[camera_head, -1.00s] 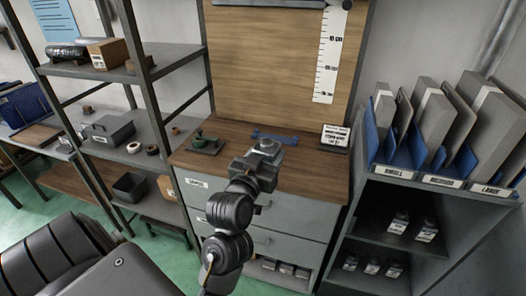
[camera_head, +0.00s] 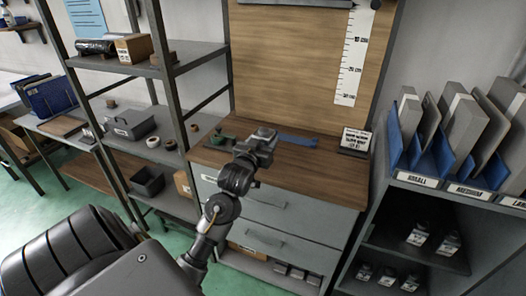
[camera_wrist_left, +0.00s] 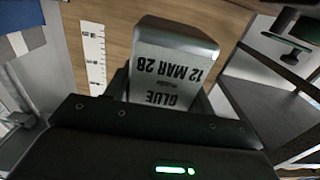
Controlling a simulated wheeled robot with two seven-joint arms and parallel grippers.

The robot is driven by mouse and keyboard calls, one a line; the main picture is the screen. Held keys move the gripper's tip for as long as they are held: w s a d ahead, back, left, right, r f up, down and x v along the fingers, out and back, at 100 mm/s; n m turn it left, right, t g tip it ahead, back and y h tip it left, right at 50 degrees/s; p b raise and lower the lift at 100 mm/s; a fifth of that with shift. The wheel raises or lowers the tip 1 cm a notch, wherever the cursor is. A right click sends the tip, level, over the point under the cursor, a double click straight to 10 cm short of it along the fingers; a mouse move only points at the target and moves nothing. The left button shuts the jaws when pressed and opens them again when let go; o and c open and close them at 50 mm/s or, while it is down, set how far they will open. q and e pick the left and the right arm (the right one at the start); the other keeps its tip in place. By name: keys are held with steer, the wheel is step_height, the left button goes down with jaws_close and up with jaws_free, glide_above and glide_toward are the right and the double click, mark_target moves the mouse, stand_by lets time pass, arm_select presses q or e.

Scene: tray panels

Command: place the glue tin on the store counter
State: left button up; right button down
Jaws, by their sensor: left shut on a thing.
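In the head view the gripper is over the front left part of the wooden store counter (camera_head: 310,178), above the grey drawers. The gripper and wrist hide part of the counter; whether the tin touches it I cannot tell. My right gripper is not in view.
A shelf of grey panels (camera_head: 468,130) in blue holders is further right.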

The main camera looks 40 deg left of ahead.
mark_target(263, 143)
arm_select(q)
steer(key=shift+w+a+f, duration=0.35)
steer(key=shift+a+f, duration=0.05)
steer(key=shift+f, duration=0.2)
steer(key=shift+w+a+f, duration=0.35)
steer(key=shift+f, duration=0.25)
step_height(263, 143, down, 3)
steer(key=shift+p, duration=0.4)
steer(key=shift+f, duration=0.1)
steer(key=shift+f, duration=0.1)
steer(key=shift+f, duration=0.15)
steer(key=o, duration=1.2)
